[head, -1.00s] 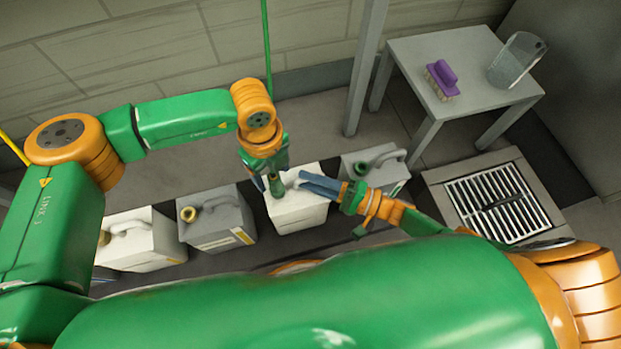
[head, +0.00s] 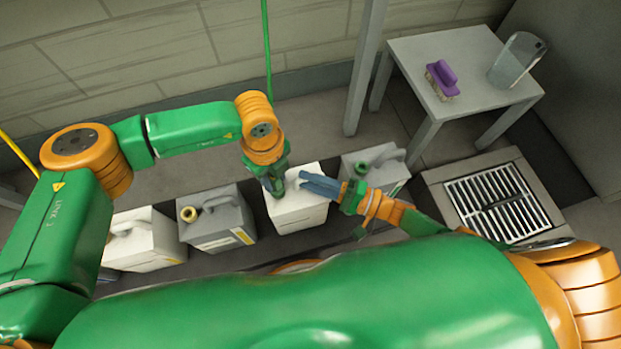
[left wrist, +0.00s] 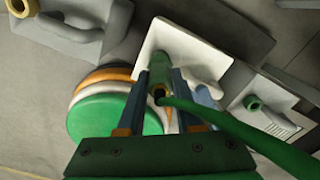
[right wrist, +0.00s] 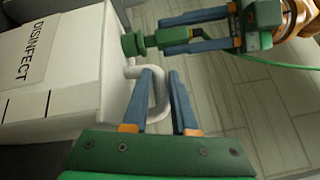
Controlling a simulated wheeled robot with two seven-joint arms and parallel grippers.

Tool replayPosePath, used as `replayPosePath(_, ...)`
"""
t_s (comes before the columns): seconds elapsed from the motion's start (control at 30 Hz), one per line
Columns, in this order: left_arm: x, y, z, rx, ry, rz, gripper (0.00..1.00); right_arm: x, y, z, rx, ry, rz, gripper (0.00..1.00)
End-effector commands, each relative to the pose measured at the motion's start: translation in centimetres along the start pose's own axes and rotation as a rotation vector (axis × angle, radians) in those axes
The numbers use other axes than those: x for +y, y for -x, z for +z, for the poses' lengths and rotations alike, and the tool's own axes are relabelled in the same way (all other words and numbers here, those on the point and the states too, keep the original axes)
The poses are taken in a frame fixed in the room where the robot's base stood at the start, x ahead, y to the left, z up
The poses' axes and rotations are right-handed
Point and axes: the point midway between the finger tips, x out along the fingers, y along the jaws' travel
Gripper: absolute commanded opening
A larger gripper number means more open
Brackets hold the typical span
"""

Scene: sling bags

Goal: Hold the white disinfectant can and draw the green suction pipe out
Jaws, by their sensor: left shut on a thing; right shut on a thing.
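The white disinfectant can (head: 300,212) stands upright on the floor; its DISINFECT label (right wrist: 32,50) shows in the right wrist view. My right gripper (head: 308,181) is shut on the can's white handle (right wrist: 158,92). My left gripper (head: 273,186) is shut on the green fitting of the suction pipe, above the can's top. The fitting (right wrist: 134,42) has a wide collar close to the can's top; I cannot tell how deep the pipe sits. A green hose (left wrist: 235,128) runs from the fitting, and it rises past the wall in the head view (head: 267,45).
Grey cans stand on the left (head: 218,220) and right (head: 380,165) of the white can, with another white can (head: 142,240) farther left. A floor drain (head: 497,203) lies at right.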

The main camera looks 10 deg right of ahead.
Motion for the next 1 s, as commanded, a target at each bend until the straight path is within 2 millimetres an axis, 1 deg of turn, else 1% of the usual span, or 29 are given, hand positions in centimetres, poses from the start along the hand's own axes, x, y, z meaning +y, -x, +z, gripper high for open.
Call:
replayPosePath(0.03, 0.0, 0.2, 0.0, 0.000, 0.000, -0.002, 0.00, 0.4, 0.1, 0.1, 0.001, -0.004, 0.010, 0.00)
replayPosePath(1.0, 0.0, 5.7, 0.0, 0.000, 0.001, 0.000, 0.00, 0.4, 0.1, 0.0, 0.002, -0.004, 0.010, 0.00)
